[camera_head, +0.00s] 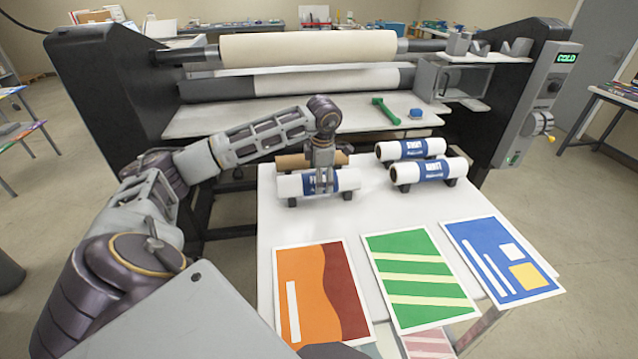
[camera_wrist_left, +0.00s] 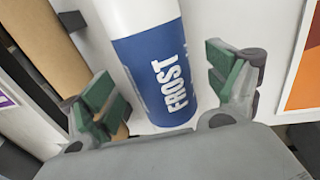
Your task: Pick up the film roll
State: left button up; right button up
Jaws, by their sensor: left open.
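The film roll (camera_head: 345,179) is white with a blue label and lies on black supports at the left of the white table. In the left wrist view its blue label (camera_wrist_left: 155,72) reads FROST. My left gripper (camera_head: 322,186) points down over the middle of this roll and hides part of its label. In the left wrist view the green-padded fingers of my left gripper (camera_wrist_left: 168,92) are open, one on each side of the roll, with a gap to it on both sides. My right gripper does not show.
A brown roll (camera_head: 295,161) lies just behind the FROST roll. Two more blue-labelled rolls, a rear one (camera_head: 402,149) and a front one (camera_head: 409,173), lie to the right. Orange (camera_head: 335,290), green (camera_head: 415,265) and blue (camera_head: 505,245) prints cover the front. The laminator (camera_head: 105,85) stands behind.

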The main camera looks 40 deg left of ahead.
pick_arm(q)
jog(key=shift+w+a+f, duration=0.1)
jog(key=shift+w+f, duration=0.05)
jog(key=shift+f, duration=0.7)
jog(key=shift+w+a+f, duration=0.1)
jog(key=shift+w+f, duration=0.05)
jog(key=shift+f, duration=0.7)
jog(key=shift+d, duration=0.1)
jog(key=c, duration=1.5)
